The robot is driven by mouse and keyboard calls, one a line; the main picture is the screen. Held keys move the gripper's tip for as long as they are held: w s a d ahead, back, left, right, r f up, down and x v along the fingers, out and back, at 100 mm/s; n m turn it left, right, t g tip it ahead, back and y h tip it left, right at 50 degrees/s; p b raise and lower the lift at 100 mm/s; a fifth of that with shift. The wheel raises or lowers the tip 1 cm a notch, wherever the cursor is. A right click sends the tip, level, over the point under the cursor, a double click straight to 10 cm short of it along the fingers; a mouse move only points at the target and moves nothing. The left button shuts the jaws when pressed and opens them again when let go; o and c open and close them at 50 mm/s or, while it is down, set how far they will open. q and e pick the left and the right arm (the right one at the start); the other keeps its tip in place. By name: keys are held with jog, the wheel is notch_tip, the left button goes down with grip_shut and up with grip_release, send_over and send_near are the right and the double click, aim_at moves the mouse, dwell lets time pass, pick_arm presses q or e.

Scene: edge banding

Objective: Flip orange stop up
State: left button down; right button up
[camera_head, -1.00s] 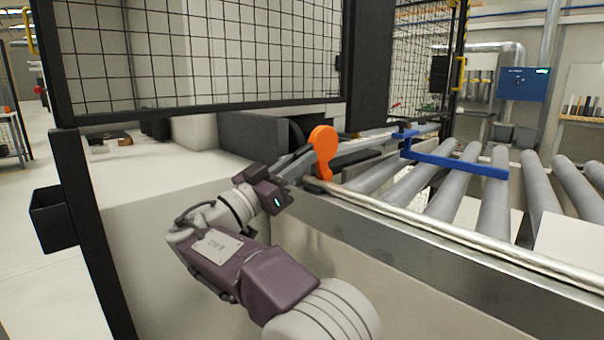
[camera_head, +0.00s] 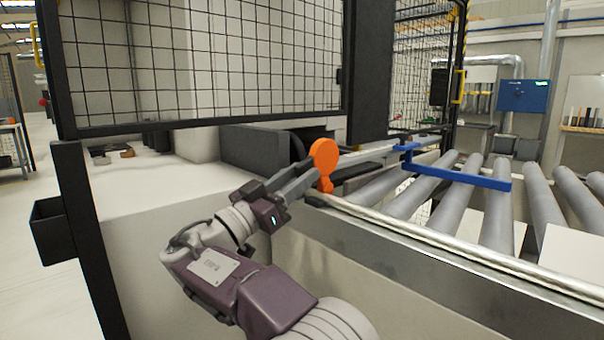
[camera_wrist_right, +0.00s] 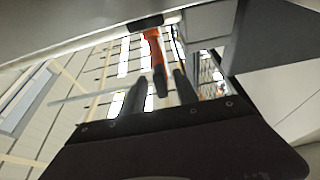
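The orange stop (camera_head: 324,155) stands at the near edge of the roller conveyor in the head view. Its round disc is up, above a narrower orange base. My right gripper (camera_head: 313,172) reaches in from the lower left, with its fingertips right beside the stop's left side. In the right wrist view the two dark fingers (camera_wrist_right: 160,88) are apart, and the orange stop (camera_wrist_right: 152,48) shows between them, seen narrow. I cannot tell whether a finger touches it. My left gripper is in neither view.
A metal rail (camera_head: 430,232) runs along the conveyor's near edge. A blue bar (camera_head: 455,176) lies across the grey rollers (camera_head: 495,208). A black-framed mesh guard (camera_head: 210,60) stands above the pale machine top (camera_head: 150,185) at the left.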

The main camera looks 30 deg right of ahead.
jog(key=p+v, duration=0.1)
jog(key=v, duration=0.7)
